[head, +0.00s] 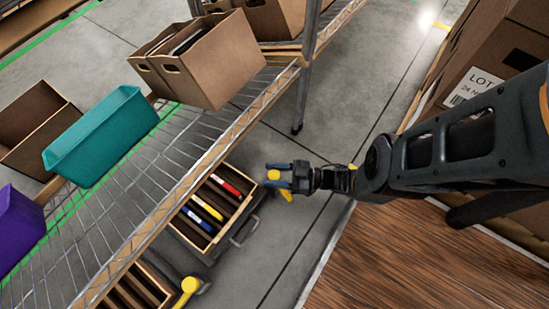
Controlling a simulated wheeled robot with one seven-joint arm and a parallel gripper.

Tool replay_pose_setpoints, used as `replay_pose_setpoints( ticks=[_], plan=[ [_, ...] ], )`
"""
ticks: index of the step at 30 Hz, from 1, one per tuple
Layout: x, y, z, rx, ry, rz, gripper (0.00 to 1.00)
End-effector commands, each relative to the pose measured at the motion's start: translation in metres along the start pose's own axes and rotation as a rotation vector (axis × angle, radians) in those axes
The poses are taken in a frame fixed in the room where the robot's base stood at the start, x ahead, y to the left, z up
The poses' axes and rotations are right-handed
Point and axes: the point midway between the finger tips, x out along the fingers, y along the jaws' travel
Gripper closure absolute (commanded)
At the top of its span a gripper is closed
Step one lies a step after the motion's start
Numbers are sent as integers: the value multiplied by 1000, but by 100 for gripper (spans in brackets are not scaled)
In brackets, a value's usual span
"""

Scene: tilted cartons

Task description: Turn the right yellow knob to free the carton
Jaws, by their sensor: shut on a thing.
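The right yellow knob (273,175) is between the blue fingers of my gripper (276,178), which is shut on it. A yellow arm of the knob shows just below the fingers. The fingers hide part of the knob. A wooden carton (243,209) with slots lies just left of the knob, tilted in the picture, and holds red, yellow and blue-marked items. It sits in a dark grey holder with a handle (244,232). A second yellow knob (189,285) is at the lower left, clear of my gripper.
A wire shelf (165,175) runs diagonally above the carton and partly covers it. On it are a teal bin (100,135), a purple bin (18,230) and a brown carton (215,65). Stacked boxes (500,60) and a wooden surface (420,260) are at right. Grey floor (320,135) is open between.

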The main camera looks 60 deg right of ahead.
Motion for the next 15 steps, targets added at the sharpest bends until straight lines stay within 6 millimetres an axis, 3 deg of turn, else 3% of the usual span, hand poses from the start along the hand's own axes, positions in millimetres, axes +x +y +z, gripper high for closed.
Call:
replay_pose_setpoints(
  ticks=[11, 12, 15],
  plan=[
    [0, 0, 0, 0, -1, -1, 100],
    [0, 0, 0, 0, -1, -1, 49],
    [0, 0, 0, 0, -1, -1, 39]
  ],
)
